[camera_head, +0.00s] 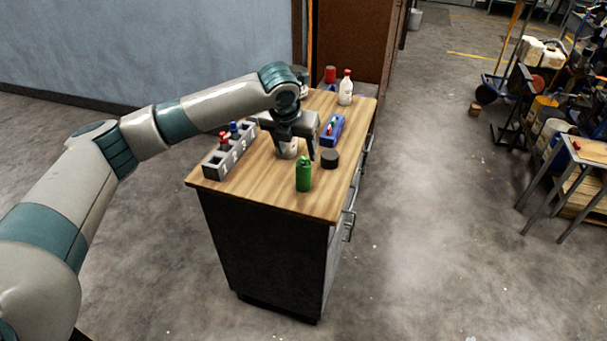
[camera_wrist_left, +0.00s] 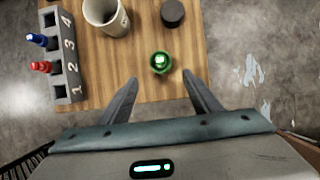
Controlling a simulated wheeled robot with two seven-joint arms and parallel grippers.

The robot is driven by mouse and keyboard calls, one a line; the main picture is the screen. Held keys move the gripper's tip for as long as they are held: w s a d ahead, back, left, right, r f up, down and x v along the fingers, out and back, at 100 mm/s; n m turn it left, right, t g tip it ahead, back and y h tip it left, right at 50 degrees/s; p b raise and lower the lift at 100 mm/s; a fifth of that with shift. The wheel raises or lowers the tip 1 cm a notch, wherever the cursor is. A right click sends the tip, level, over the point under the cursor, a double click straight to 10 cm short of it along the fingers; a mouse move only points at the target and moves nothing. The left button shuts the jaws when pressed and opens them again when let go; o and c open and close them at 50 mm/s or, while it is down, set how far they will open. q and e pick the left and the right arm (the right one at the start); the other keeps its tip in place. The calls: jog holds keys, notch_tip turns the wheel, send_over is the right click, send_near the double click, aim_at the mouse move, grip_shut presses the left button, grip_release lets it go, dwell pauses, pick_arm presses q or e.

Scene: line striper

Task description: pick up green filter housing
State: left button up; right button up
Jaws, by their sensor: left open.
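The green filter housing (camera_head: 304,174) is a green cylinder with a narrower top, standing upright near the front edge of the wooden cabinet top (camera_head: 270,186). It also shows in the left wrist view (camera_wrist_left: 161,62), seen from above, just beyond and between my fingertips. My left gripper (camera_head: 296,150) is open and points down over the cabinet top; in the left wrist view its two spread fingers (camera_wrist_left: 160,85) have nothing between them. The fingers are apart from the housing. My right gripper is in neither view.
A grey numbered rack (camera_head: 231,155) with red and blue items stands left of the housing. A light mug (camera_wrist_left: 105,16) and a dark round puck (camera_wrist_left: 172,12) are close behind it. A blue tray (camera_head: 332,129) and a white bottle (camera_head: 346,90) are farther back.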

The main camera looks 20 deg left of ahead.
aim_at(302, 166)
pick_arm(q)
jog(key=p+x, duration=0.1)
jog(key=x, duration=0.5)
jog(key=shift+w+f+p, duration=0.15)
jog(key=shift+p, duration=0.15)
jog(key=shift+w+f, duration=0.1)
jog(key=shift+f, duration=0.15)
jog(key=shift+f, duration=0.1)
jog(key=shift+w+d+f+p, duration=0.1)
jog(key=shift+w+f+p, duration=0.2)
jog(key=shift+f+p, duration=0.3)
jog(key=p+x, duration=0.1)
jog(key=x, duration=0.1)
jog(key=shift+w+f, duration=0.2)
jog(key=shift+f, duration=0.15)
jog(key=shift+w+f, duration=0.15)
jog(key=shift+f, duration=0.3)
